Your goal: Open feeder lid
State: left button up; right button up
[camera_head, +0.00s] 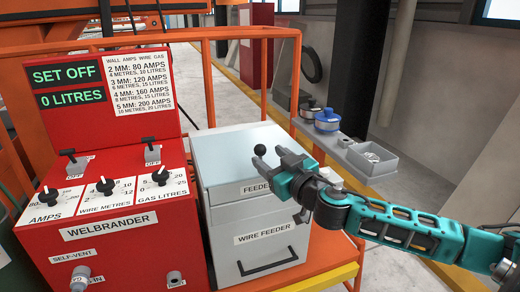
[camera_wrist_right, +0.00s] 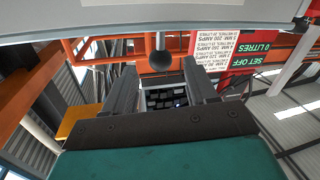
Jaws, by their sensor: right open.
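The wire feeder (camera_head: 262,245) is a grey box on an orange stand. Its pale feeder lid (camera_head: 222,150) lies shut on top, with a "FEEDER" label on its front partly hidden by my gripper. A black ball knob (camera_head: 260,149) shows at the lid's right part. My right gripper (camera_head: 270,157) is open beside the knob. In the right wrist view the knob (camera_wrist_right: 161,61) hangs centred between the spread fingers (camera_wrist_right: 161,83), near their tips, with clear space on both sides. The jaws hold nothing. My left gripper does not show.
The red Welbrander machine (camera_head: 120,238) stands left of the feeder, with switches, dials and a "SET OFF, 0 LITRES" display (camera_head: 66,86). An orange rail (camera_head: 235,33) runs behind. A grey tray (camera_head: 372,160) and blue tin (camera_head: 327,120) stand at the back right.

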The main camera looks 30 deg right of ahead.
aim_at(264, 153)
jog(key=shift+w+d+p, duration=0.1)
jog(key=shift+w+p, duration=0.2)
jog(key=shift+w, duration=2.35)
jog(key=shift+c, duration=0.3)
grip_shut()
